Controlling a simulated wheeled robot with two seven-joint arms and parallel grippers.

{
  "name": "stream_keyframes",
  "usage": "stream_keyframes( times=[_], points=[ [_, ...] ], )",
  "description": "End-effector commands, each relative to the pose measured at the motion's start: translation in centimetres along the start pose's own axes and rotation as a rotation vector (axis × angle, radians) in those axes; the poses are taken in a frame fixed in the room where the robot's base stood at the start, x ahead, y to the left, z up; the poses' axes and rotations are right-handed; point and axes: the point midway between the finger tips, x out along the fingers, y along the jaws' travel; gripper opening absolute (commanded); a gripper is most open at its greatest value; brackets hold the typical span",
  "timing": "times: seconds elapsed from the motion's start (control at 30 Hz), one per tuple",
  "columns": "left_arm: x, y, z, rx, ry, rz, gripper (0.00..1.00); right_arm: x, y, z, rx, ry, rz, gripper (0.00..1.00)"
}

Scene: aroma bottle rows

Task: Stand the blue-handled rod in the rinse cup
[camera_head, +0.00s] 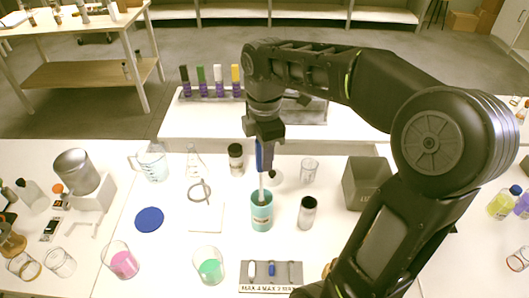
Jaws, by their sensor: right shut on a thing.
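My right gripper (263,137) points down over the middle of the table, shut on the blue handle of the rod (264,156). The rod hangs close to upright below it, and its pale shaft runs down to the mouth of a teal cup (262,220). I take this teal cup to be the rinse cup. The shaft's lower end appears to be inside the rim; the cup wall hides whether it touches the bottom. My left gripper is not in view.
A dark-capped jar (307,213) stands close right of the cup. A beaker of green liquid (209,268) and a flat holder (271,271) are in front. A ring stand (205,215) is left, a grey bin (365,184) right. Coloured-cap bottles (219,82) line the back.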

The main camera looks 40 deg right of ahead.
Motion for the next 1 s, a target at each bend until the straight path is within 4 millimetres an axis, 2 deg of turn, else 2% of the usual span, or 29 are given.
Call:
stream_keyframes(
  times=[0.03, 0.6, 1.0],
  points=[
    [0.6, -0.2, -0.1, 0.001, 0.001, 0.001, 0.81, 0.8, 0.0, 0.0, 0.000, 0.000, 0.000, 0.00],
    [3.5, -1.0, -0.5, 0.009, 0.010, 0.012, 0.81, 5.5, 0.0, 0.0, 0.000, 0.000, 0.001, 0.00],
    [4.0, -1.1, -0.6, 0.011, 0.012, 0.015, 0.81, 6.5, 0.0, 0.0, 0.000, 0.000, 0.000, 0.00]
  ],
)
